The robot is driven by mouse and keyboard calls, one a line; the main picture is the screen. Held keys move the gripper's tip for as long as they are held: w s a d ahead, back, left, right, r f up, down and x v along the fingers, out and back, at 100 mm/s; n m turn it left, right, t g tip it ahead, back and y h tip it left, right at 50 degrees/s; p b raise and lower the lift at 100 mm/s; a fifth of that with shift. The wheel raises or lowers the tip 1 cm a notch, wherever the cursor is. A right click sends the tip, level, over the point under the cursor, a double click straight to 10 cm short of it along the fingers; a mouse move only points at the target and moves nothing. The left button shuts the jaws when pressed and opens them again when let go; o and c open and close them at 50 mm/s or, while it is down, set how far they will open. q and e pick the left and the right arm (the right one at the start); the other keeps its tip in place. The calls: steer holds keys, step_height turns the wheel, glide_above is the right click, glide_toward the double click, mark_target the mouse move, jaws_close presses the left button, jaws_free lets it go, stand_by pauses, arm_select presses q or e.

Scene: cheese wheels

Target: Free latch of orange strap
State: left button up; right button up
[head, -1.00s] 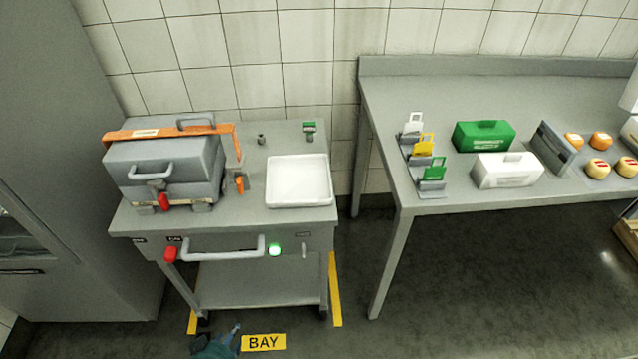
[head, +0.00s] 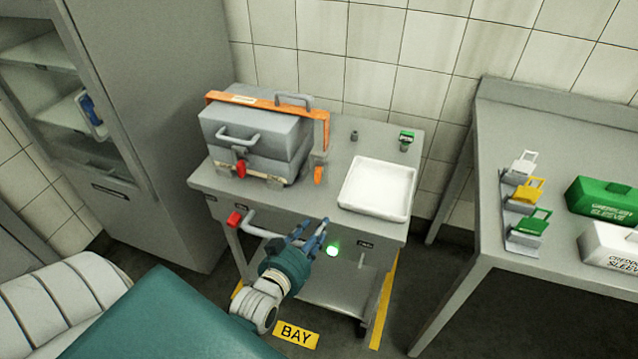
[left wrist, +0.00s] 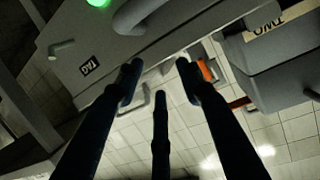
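The orange strap (head: 319,122) runs over the grey case (head: 246,141) on the cart and down its right side. Its orange latch (head: 319,174) hangs at the case's right side, low over the cart top. The strap also shows in the left wrist view (left wrist: 206,70), beyond the fingers. My left gripper (head: 318,233) is in front of the cart, by the handle bar, below and apart from the latch. In the left wrist view its fingers (left wrist: 160,85) are spread with nothing between them. My right gripper does not show.
The cart (head: 370,226) carries a white tray (head: 376,188) right of the case and a small green-topped item (head: 406,141). A red knob (head: 235,218) and a lit green button (head: 333,249) are on its front. A cabinet (head: 150,110) stands left, another table (head: 500,190) right.

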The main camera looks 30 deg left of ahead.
mark_target(318, 180)
arm_select(q)
steer(key=a+r+n+t+y, duration=0.1)
steer(key=a+r+t+y, duration=0.1)
steer(key=a+r+t, duration=0.15)
steer(key=shift+g, duration=0.25)
steer(key=x, duration=0.7)
steer(key=p+x, duration=0.1)
steer(key=x, duration=0.3)
steer(key=shift+w+a+r, duration=0.2)
steer(key=shift+a, duration=0.3)
jaws_close()
